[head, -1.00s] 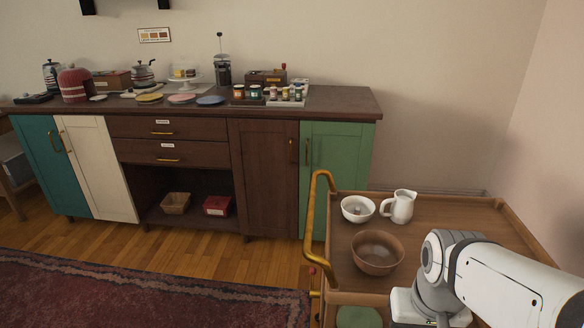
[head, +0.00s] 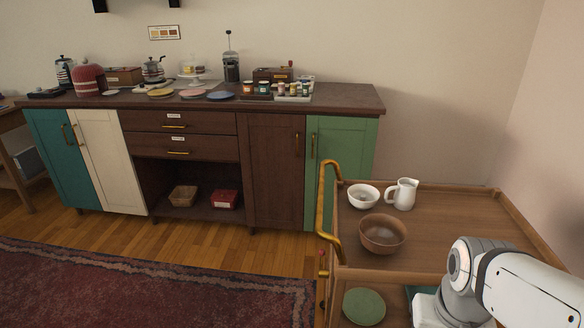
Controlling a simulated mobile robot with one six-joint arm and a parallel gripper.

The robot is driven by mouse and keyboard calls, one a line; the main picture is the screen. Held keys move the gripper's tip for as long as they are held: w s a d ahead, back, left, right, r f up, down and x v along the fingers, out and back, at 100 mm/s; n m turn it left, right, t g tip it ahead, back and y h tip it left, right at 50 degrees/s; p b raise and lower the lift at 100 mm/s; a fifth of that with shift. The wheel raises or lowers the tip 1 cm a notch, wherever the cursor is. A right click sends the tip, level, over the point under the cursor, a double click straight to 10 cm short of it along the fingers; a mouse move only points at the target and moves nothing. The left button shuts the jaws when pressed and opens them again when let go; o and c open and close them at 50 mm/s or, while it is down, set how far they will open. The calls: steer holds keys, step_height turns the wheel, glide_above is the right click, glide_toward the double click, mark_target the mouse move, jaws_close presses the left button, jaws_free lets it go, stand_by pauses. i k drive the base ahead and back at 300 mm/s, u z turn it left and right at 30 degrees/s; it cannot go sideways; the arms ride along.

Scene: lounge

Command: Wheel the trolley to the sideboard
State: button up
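The wooden trolley (head: 455,226) stands at the lower right, close to the right wall, with a brass handle (head: 325,215) along its left end. On its top tray are a white bowl (head: 363,196), a white jug (head: 403,194) and a brown bowl (head: 382,234). A green plate (head: 364,307) lies on the shelf below. The sideboard (head: 270,160) stands against the back wall, left of and beyond the trolley. My white arm crosses the lower right corner in front of the trolley. My gripper is out of view.
A red rug (head: 150,290) covers the floor at lower left. Bare wood floor (head: 200,237) lies before the sideboard.

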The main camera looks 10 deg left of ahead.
mark_target(439, 215)
steer(key=z, duration=0.05)
steer(key=k, duration=0.85)
steer(key=u, duration=1.4)
steer(key=i, duration=1.65)
steer(key=u, duration=0.1)
